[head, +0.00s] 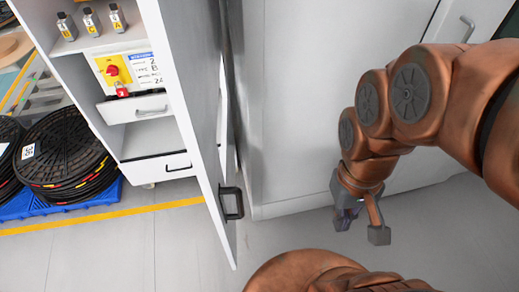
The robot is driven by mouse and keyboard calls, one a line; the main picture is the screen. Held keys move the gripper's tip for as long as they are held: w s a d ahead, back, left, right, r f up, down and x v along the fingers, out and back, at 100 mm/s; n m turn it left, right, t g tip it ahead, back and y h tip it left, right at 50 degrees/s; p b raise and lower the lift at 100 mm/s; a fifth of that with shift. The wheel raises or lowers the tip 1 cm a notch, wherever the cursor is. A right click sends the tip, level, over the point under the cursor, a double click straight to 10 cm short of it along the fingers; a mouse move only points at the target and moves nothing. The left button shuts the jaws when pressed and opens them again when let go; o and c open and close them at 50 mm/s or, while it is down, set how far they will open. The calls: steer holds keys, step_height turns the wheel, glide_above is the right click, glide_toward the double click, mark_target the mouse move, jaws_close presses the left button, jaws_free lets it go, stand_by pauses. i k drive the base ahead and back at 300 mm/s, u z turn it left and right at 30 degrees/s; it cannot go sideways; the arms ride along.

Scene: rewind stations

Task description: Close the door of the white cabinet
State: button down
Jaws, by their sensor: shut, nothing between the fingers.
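The white cabinet (165,135) stands at the left, its front open to view. Its tall door (188,90) stands open at the cabinet's right side, swung out toward me and seen at a steep angle. A black bar handle (231,203) sits low on the door's right-hand face. My gripper (361,226) is to the right of the handle, pointing down and clear of the door. It is shut and empty.
Black coils (62,150) lie on a blue pallet (75,201) at left. A large white unit (310,100) stands behind my arm. Grey floor (165,245) is open in front.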

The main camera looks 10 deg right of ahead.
mark_target(186, 37)
steer(key=z, duration=0.55)
steer(key=k, duration=1)
steer(key=u, duration=1.55)
steer(key=i, duration=0.5)
